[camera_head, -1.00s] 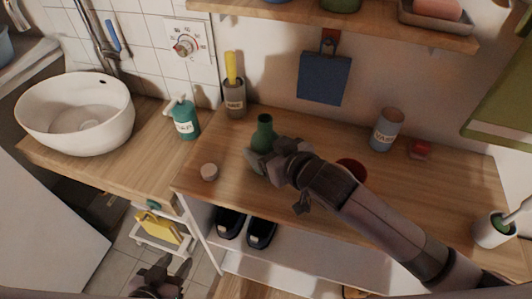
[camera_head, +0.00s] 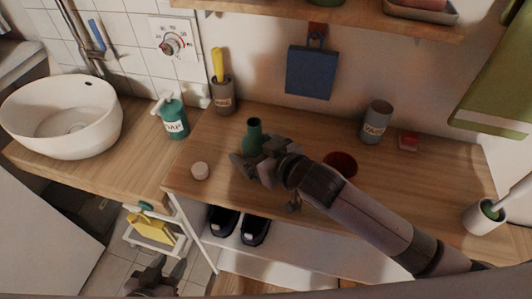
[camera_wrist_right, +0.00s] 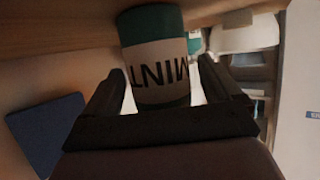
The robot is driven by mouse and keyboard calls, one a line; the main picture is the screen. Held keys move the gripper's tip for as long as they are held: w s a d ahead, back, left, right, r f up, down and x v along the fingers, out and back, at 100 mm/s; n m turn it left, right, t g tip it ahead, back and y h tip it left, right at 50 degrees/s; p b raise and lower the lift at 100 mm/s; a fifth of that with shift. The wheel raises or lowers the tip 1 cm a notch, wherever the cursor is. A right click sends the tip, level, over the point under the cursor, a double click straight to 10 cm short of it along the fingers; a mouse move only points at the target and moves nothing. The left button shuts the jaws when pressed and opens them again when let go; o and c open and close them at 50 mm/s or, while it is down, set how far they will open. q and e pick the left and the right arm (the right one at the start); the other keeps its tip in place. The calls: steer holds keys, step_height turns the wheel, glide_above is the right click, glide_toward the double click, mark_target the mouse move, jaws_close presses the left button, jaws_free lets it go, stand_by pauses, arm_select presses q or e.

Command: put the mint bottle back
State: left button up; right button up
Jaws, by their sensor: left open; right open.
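The mint bottle (camera_head: 253,138) is dark green and stands upright on the wooden counter (camera_head: 300,125). In the right wrist view the mint bottle (camera_wrist_right: 158,60) shows a pale label reading MINT, mirrored or upside down. My right gripper (camera_head: 246,164) is open at the bottle, hiding its lower part in the head view. In the wrist view the right gripper's fingers (camera_wrist_right: 160,88) lie either side of the bottle, with gaps visible. My left gripper (camera_head: 155,272) is open and empty, low at the bottom left, far from the bottle.
A small round pale lid (camera_head: 200,171) lies left of the bottle. A teal soap bottle (camera_head: 173,120), a grey cup with a yellow handle (camera_head: 222,97) and a red bowl (camera_head: 341,163) are nearby. A grey canister (camera_head: 376,122) stands at right. A shelf (camera_head: 350,23) hangs above.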

steer(key=v, duration=1.2)
steer(key=shift+s+d, duration=0.1)
stand_by(0.4)
